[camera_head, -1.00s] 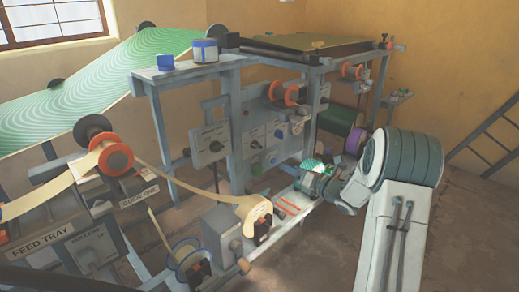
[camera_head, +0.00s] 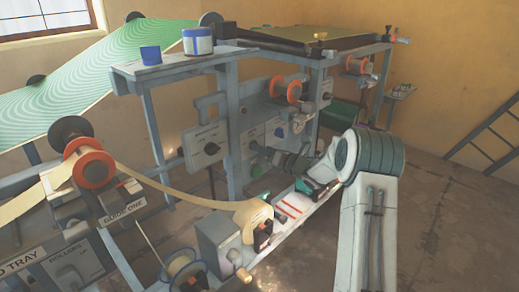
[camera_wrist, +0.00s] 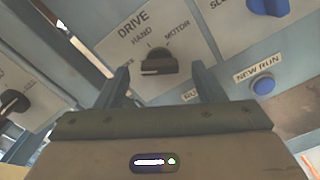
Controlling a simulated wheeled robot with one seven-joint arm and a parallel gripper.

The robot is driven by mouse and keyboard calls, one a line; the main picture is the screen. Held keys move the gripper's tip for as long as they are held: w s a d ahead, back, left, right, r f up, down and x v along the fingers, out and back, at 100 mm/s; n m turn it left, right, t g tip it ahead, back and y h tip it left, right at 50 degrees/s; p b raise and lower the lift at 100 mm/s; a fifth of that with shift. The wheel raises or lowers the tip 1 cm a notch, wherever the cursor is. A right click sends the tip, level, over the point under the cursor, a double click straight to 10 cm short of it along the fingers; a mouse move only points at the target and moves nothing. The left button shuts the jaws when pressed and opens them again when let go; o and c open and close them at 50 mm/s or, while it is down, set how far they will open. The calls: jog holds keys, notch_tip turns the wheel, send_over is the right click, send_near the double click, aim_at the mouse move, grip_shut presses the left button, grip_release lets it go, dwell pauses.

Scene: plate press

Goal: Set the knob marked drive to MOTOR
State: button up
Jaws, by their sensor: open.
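The drive knob (camera_wrist: 158,62) is a dark knob on a pale panel under the word DRIVE, seen in the wrist view. HAND and MOTOR are printed above it, with a partly hidden label at its left. Its white line lies to the left, away from MOTOR. My gripper (camera_wrist: 160,72) is open, its two fingers to the left and right of the knob in the picture; I cannot tell whether they reach it. In the head view my gripper (camera_head: 256,153) is in front of the press panel and hides the knob.
A blue NEW RUN button (camera_wrist: 263,85) is right of the drive panel, and another blue knob (camera_wrist: 270,5) is above it. A dark knob (camera_wrist: 13,102) is at the left.

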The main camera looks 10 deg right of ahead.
jog(key=shift+x, duration=1.45)
jog(key=c, duration=1)
